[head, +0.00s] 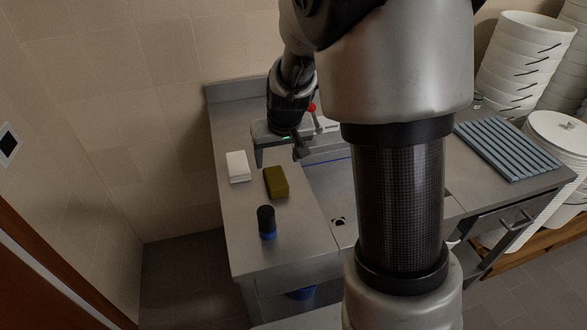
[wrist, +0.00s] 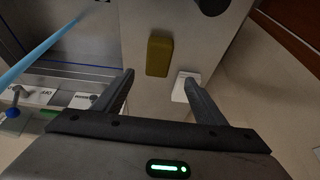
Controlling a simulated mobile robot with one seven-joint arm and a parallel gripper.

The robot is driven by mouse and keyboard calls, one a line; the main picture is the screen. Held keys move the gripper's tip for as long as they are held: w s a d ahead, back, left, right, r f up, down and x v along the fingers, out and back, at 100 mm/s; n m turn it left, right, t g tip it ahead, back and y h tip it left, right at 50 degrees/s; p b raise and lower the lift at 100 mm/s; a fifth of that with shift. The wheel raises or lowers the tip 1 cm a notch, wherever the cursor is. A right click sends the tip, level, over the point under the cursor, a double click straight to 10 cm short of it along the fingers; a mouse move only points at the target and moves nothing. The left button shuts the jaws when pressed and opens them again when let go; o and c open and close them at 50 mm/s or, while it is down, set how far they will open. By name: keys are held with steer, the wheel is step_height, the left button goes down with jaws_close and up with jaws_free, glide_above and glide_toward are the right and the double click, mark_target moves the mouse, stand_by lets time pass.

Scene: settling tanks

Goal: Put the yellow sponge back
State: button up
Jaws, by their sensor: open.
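The yellow sponge (head: 276,182) is an olive-yellow block lying on the bare steel counter (head: 245,205), left of the sink (head: 318,185). It also shows in the wrist view (wrist: 159,54), beyond the fingertips and between their lines. My gripper (wrist: 158,79) is open with nothing between its fingers. In the head view my gripper (head: 297,146) is above the back of the counter, behind the sponge and apart from it; one finger is mostly hidden there. No clear holder for the sponge can be made out.
A white block (head: 238,167) lies left of the sponge, near my right-hand finger in the wrist view. A black cylinder with a blue base (head: 266,222) stands in front. A ribbed blue-grey mat (head: 505,145) and stacked white buckets (head: 520,62) are at right.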

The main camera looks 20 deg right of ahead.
steer(key=s+a+r, duration=0.1)
steer(key=s+r, duration=1)
steer(key=r, duration=0.1)
steer(key=s+d+r+t, duration=0.1)
steer(key=s+r, duration=0.3)
steer(key=s, duration=1)
steer(key=shift+s+r, duration=0.2)
steer(key=shift+s, duration=0.05)
steer(key=shift+d, duration=0.1)
